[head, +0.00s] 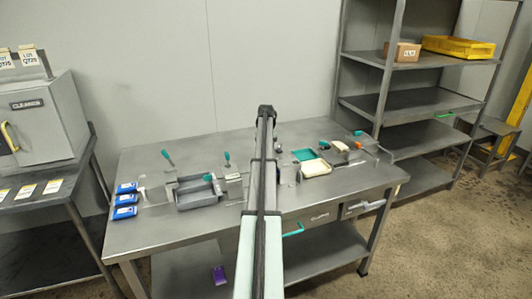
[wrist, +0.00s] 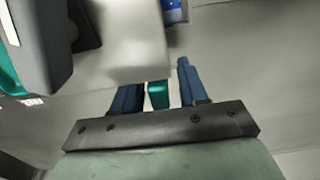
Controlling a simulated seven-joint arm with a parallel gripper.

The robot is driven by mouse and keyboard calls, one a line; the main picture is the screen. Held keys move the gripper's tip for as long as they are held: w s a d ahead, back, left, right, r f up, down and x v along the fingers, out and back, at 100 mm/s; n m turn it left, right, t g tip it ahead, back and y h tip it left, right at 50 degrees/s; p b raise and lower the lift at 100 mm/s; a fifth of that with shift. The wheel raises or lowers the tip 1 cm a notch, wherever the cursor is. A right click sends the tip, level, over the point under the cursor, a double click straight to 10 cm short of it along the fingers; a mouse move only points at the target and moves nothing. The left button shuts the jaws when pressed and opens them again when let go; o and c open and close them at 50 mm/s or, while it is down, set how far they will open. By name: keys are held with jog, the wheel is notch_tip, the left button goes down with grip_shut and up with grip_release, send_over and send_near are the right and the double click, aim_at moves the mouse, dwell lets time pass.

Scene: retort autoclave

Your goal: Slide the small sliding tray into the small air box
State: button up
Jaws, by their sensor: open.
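In the wrist view my gripper (wrist: 157,76) is open, with its two blue fingers apart. A teal piece, perhaps a handle, (wrist: 158,95) shows between the fingers; I cannot tell whether they touch it. A pale metal block (wrist: 130,40) is just past it. My gripper is hidden behind my arm in the head view.
Blue packs (head: 125,199) lie at the table's left end. Teal-knobbed levers (head: 167,155) stand up from the table. Its front left top is clear. A shelf rack (head: 420,100) stands at right.

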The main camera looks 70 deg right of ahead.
grip_shut()
jog(key=shift+d, duration=0.1)
dwell(0.4)
jog(key=shift+s+d, duration=1.5)
jog(key=shift+s, duration=0.05)
jog(key=shift+c, duration=1.1)
grip_release()
jog(key=shift+s, duration=0.1)
jog(key=shift+o, duration=1.1)
jog(key=shift+r, duration=0.1)
notch_tip(320, 180, up, 14)
